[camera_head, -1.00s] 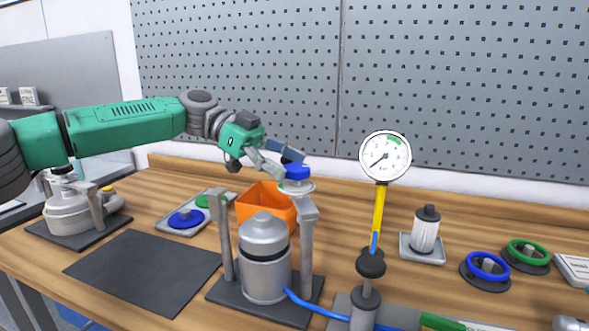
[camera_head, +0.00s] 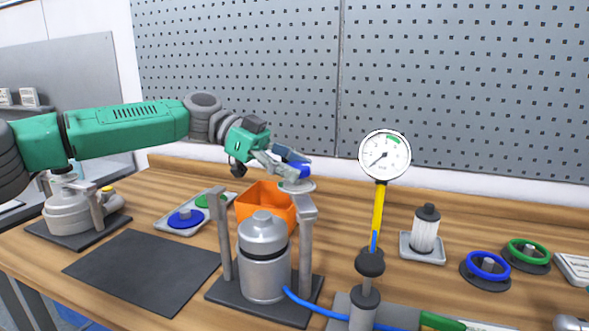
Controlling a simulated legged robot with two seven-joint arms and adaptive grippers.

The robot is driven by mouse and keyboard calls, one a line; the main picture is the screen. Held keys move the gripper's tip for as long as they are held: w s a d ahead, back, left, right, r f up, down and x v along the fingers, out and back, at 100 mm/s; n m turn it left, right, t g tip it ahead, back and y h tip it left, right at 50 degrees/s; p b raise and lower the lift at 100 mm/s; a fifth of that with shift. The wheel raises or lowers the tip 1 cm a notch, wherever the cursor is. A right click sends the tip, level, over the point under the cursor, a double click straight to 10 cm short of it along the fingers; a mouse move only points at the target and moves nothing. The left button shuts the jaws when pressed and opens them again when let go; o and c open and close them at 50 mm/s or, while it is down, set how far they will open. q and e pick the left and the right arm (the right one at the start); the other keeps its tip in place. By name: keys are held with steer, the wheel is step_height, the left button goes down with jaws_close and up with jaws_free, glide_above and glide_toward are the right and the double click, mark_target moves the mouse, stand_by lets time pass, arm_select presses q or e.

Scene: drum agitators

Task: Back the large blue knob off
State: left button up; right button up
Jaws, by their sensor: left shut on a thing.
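The large blue knob (camera_head: 304,170) sits above a round grey plate (camera_head: 297,186) at the top of the stand's right post (camera_head: 306,240). My left gripper (camera_head: 292,168) reaches in from the left and is shut on the knob; its fingers hide much of it. A grey metal canister (camera_head: 263,265) stands between the two posts on a dark base. My right gripper is out of the picture.
An orange bin (camera_head: 262,200) stands behind the stand. A tray (camera_head: 180,229) with blue and green knobs lies to the left. A gauge (camera_head: 385,155) on a yellow stem rises at right. Blue (camera_head: 487,266) and green (camera_head: 526,252) ring handwheels lie farther right. A dark mat (camera_head: 140,268) is clear.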

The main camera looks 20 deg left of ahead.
arm_select(q)
steer(key=n+t+b, duration=0.2)
steer(key=n+t, duration=0.1)
steer(key=shift+s+t, duration=0.1)
steer(key=shift+t, duration=0.3)
steer(key=shift+n+t+y+b, duration=0.45)
steer(key=shift+n+t+y, duration=0.15)
steer(key=shift+n+t, duration=0.85)
steer(key=o, duration=1.2)
steer(key=shift+a, duration=0.1)
